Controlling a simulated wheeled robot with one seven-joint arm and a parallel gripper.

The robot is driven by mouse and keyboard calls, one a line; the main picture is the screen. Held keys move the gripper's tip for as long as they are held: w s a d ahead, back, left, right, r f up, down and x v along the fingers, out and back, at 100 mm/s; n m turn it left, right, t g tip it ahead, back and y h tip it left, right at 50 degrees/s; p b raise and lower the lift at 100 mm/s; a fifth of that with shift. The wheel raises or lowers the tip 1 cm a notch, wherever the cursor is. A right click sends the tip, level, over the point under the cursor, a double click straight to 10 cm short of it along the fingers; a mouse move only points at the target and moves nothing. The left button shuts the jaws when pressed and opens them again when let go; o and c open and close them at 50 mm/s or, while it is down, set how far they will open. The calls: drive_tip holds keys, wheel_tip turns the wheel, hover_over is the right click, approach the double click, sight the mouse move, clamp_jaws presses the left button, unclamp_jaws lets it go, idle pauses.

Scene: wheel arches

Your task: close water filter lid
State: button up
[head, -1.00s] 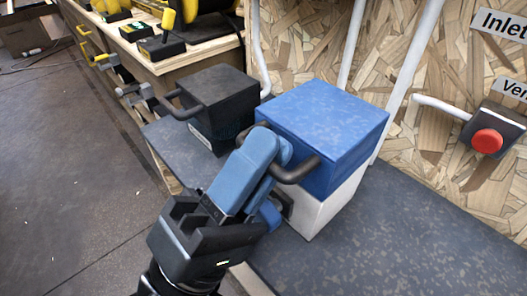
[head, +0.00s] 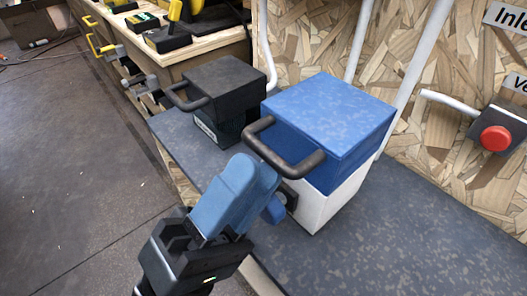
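The water filter appears to be the box with a blue top part (head: 335,110) and a white lower body (head: 335,198), standing on the dark bench. The blue part sits squarely on the white body, with no clear gap between them. A dark bar handle (head: 283,150) sticks out from its front left. My gripper (head: 250,190), with blue fingers, is just below and in front of this handle and appears apart from it. The fingers overlap in this view, so their opening is hidden. Nothing is seen held.
A black box (head: 225,88) with a similar handle stands behind and left on the bench (head: 420,230). A red button (head: 495,138) and white pipes are on the chipboard wall at right. A workbench with tools is at back left. The floor at left is clear.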

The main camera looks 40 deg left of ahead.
drive_tip(key=shift+v, duration=2.2)
